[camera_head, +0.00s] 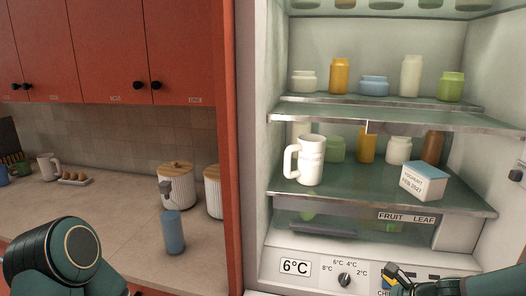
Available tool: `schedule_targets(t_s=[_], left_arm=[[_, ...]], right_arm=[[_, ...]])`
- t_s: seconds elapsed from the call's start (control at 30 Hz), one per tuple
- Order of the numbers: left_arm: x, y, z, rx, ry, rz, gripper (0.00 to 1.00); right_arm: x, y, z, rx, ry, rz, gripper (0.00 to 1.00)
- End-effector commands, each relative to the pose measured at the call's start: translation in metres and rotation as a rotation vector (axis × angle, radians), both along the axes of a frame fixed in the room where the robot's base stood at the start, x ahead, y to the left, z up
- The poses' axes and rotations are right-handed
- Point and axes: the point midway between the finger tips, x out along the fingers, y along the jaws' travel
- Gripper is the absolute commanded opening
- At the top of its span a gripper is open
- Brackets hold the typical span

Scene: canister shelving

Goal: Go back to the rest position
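My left arm shows at the lower left as a dark green rounded joint, and its gripper is out of the picture. My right arm comes in at the bottom right corner.
The open fridge's glass shelf (345,193) holds a white mug (309,160) and a yoghurt box (423,182); several jars stand above and behind.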

Motion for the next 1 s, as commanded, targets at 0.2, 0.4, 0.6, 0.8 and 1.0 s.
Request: schedule_targets(t_s=[0.2,0.4,0.6,0.8,1.0], left_arm=[[-0.004,-0.002,-0.028,-0.002,0.010,-0.009,0.47],[-0.009,-0.003,-0.049,-0.002,0.021,-0.018,0.47],[-0.012,-0.004,-0.063,-0.004,0.028,-0.024,0.47],[-0.013,-0.004,-0.066,-0.004,0.031,-0.026,0.47],[-0.013,-0.004,-0.066,-0.004,0.031,-0.026,0.47]], right_arm=[[-0.057,0.064,-0.138,-0.355,0.100,0.562,1.00],[-0.108,0.118,-0.227,-0.632,-0.033,1.164,1.00],[-0.142,0.163,-0.270,-0.760,-0.278,1.574,1.00],[-0.154,0.182,-0.280,-0.791,-0.402,1.704,1.00],[-0.154,0.182,-0.279,-0.793,-0.407,1.708,1.00]])
